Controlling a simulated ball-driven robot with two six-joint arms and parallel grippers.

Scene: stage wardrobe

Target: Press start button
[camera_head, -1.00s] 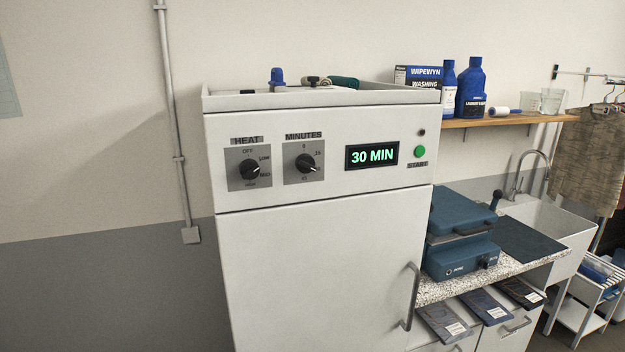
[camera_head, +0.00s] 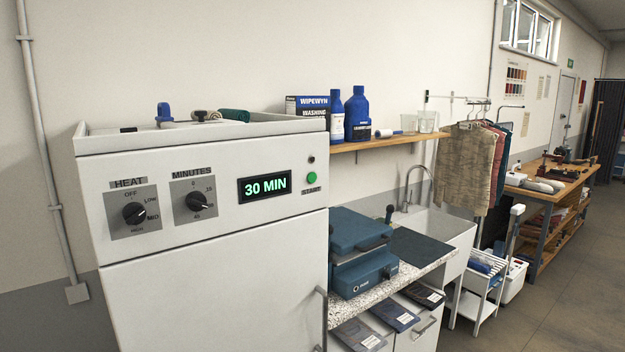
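The green start button (camera_head: 312,179) sits at the right end of the control panel on the white cabinet machine (camera_head: 215,290), just above a START label. A small dark indicator (camera_head: 311,160) is above it. The display (camera_head: 264,187) left of the button reads 30 MIN in green. The heat knob (camera_head: 134,213) and the minutes knob (camera_head: 196,201) are further left on the panel. The machine's door looks shut. Neither of my grippers shows in the head view.
A blue press (camera_head: 362,262) stands on the speckled counter (camera_head: 345,312) right of the machine. A wooden shelf (camera_head: 375,143) with bottles is above it. A sink (camera_head: 450,235), clothes rail and white trolley (camera_head: 480,290) stand further right. Open floor (camera_head: 540,325) lies at the lower right.

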